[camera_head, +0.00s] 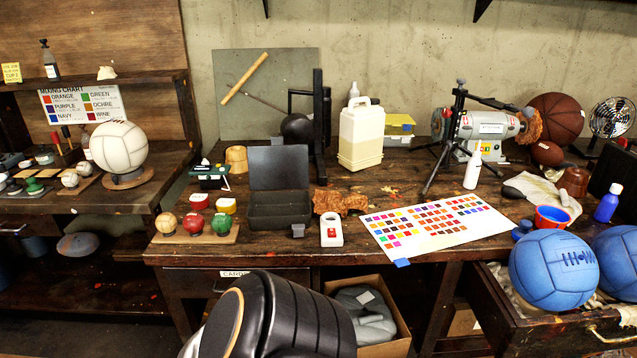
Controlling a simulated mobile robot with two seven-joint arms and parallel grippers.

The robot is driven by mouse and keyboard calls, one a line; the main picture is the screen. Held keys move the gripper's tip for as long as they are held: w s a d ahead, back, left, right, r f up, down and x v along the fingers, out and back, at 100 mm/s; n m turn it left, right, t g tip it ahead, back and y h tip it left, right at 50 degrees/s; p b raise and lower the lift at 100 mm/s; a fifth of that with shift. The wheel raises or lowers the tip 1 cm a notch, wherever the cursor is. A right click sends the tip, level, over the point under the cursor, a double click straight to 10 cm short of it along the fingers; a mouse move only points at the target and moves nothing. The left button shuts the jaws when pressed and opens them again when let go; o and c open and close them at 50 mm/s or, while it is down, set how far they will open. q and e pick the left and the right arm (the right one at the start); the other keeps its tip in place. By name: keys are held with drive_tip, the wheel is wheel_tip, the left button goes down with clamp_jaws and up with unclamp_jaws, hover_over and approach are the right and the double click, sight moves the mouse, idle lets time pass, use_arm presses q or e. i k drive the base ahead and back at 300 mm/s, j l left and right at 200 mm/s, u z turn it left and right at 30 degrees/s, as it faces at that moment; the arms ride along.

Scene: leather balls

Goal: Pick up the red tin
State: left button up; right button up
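Neither of my grippers shows in the head view.
Red, tan and green balls on a wooden strip (164,239) stand in front of the tins. An open dark metal box (280,213) is to their right. A black ribbed shape (300,320) rises below the bench edge; I cannot tell what it is.

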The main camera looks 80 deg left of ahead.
sight(199, 201)
drive_tip(key=u, duration=3.35)
drive_tip(key=i+j+u, duration=0.15)
drive_tip(key=i, duration=0.25)
